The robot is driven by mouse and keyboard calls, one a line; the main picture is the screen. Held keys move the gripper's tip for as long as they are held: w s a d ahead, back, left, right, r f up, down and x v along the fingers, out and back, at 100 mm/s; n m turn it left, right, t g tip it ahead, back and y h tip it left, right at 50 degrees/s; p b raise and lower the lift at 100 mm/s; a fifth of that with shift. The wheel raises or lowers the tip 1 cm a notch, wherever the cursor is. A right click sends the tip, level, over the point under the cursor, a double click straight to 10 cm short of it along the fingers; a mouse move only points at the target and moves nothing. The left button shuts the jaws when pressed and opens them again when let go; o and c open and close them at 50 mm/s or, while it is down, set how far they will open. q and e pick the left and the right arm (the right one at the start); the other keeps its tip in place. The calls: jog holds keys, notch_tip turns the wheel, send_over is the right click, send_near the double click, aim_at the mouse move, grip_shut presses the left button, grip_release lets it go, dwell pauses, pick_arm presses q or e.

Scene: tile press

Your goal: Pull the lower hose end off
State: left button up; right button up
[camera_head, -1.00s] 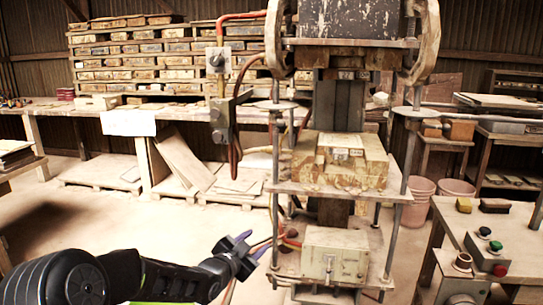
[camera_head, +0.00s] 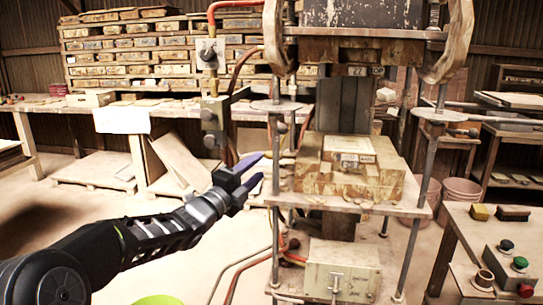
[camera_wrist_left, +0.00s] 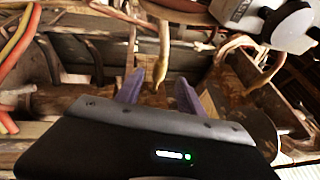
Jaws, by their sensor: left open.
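In the head view my left gripper (camera_head: 258,166) is open, its two purple fingers pointing right at the left side of the press, level with the stained block on the press plate. A dark reddish hose (camera_head: 233,88) runs down from the upper press past the valve box (camera_head: 214,122) and behind my gripper. An orange hose (camera_head: 291,256) shows by the lower box. In the left wrist view a tan hose end (camera_wrist_left: 161,68) hangs between and beyond the open fingers, not gripped. Another tan hose (camera_wrist_left: 262,74) curves at right. Which one is the lower hose end, I cannot tell.
The press plate (camera_head: 345,205) and its steel rods stand close right of my gripper. Red and yellow hoses (camera_wrist_left: 18,38) run at the left of the wrist view. A button panel (camera_head: 505,262) stands at right. The floor at left is open.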

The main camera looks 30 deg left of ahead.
aim_at(269, 158)
pick_arm(q)
jog(key=p+x, duration=0.2)
jog(key=x, duration=0.5)
jog(key=shift+w+r, duration=0.1)
jog(key=shift+w, duration=0.3)
jog(key=shift+d, duration=0.1)
jog(key=shift+c, duration=0.4)
grip_shut()
dwell(0.8)
